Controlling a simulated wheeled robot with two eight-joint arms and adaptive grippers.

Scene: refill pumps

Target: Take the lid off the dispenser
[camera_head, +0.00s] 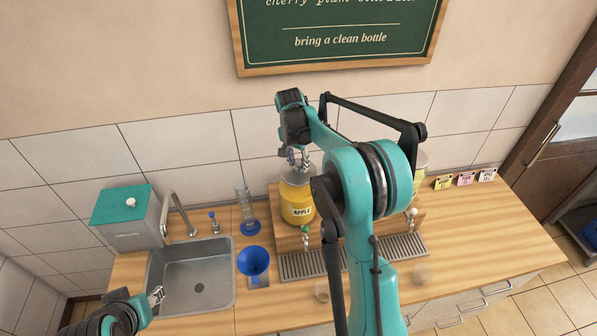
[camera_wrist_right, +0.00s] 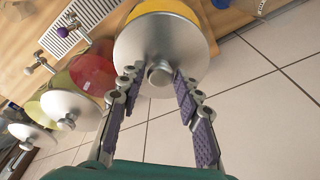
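The yellow dispenser (camera_head: 298,197), labelled APPLE, stands on the wooden stand in the head view. Its round silver lid (camera_wrist_right: 190,48) with a centre knob (camera_wrist_right: 160,73) fills the upper middle of the right wrist view. The lid sits on the yellow body (camera_wrist_right: 185,10). My right gripper (camera_head: 298,158) is above this dispenser. In the right wrist view its purple-padded fingers (camera_wrist_right: 160,80) are spread on either side of the knob, with small gaps showing. My left gripper (camera_head: 156,295) is at the lower left by the sink; its finger opening is too small to read.
Red (camera_wrist_right: 95,72) and green dispensers with pale lids stand in the same row. A sink (camera_head: 198,287), a teal-topped box (camera_head: 122,203), a blue funnel (camera_head: 254,262) and a glass cylinder (camera_head: 245,207) are to the left. A drip grate (camera_head: 303,265) lies in front. My right arm hides the middle.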

